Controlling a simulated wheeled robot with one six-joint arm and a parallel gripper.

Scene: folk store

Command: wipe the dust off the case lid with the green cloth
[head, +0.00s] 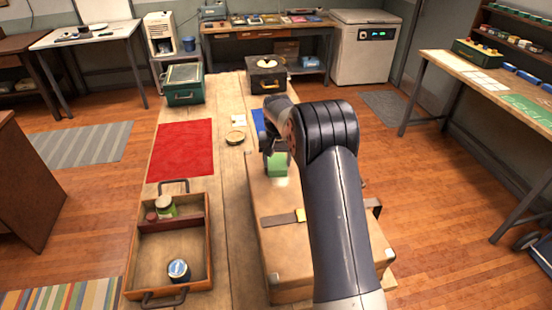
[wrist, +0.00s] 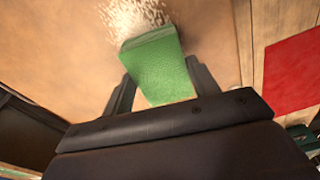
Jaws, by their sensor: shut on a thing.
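My gripper (head: 277,156) is shut on the green cloth (head: 278,167), a folded block over the far part of the tan case lid (head: 270,205). In the wrist view the cloth (wrist: 160,68) sits between the two fingers (wrist: 160,92). A patch of pale dust (wrist: 135,18) lies on the lid just beyond the cloth's far edge. I cannot tell whether the cloth touches the lid. My arm hides the right side of the lid in the head view.
Left of the case are an open wooden tray (head: 133,240) holding jars and a tin, a red mat (head: 184,150) and a round brass item (head: 235,137). A green box (head: 184,97) and a dark case (head: 267,84) stand farther back. Bare bench runs between tray and case.

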